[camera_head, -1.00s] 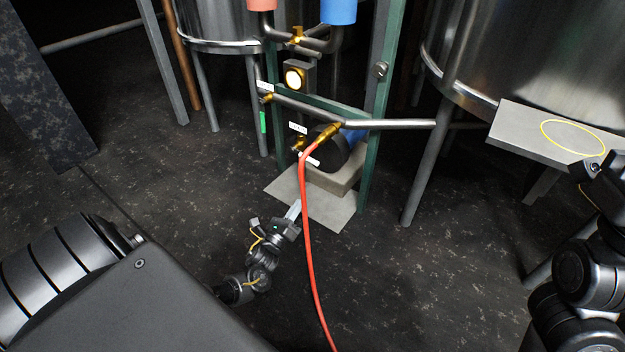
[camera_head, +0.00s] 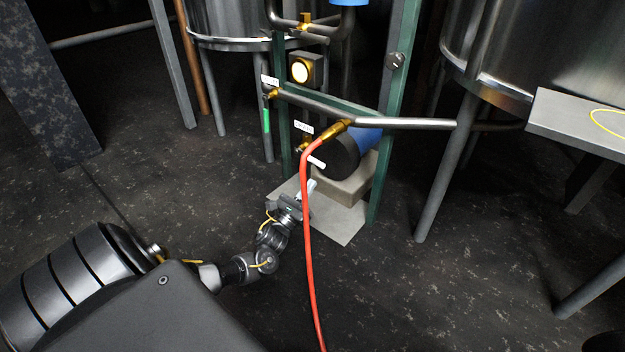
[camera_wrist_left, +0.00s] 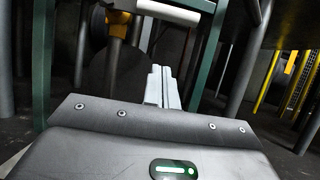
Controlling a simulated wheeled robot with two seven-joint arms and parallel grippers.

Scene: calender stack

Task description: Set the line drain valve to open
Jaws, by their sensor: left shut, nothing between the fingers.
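A small brass valve (camera_head: 304,144) sits low on the green frame, under a white label too small to read. A short white handle (camera_head: 317,162) slants down to the right from it. I cannot confirm from the label that this is the line drain valve. In the left wrist view the brass valve (camera_wrist_left: 118,22) and its white handle (camera_wrist_left: 168,12) show at the top, beyond the fingers. My left gripper (camera_head: 309,187) is shut and empty, just below the handle and apart from it. Its fingertips also show in the left wrist view (camera_wrist_left: 160,72). My right gripper is out of view.
A blue-and-black pump (camera_head: 345,152) stands behind. Another brass valve (camera_head: 271,94) with a green handle (camera_head: 266,121) is higher up. A grey shelf (camera_head: 565,122) is at right.

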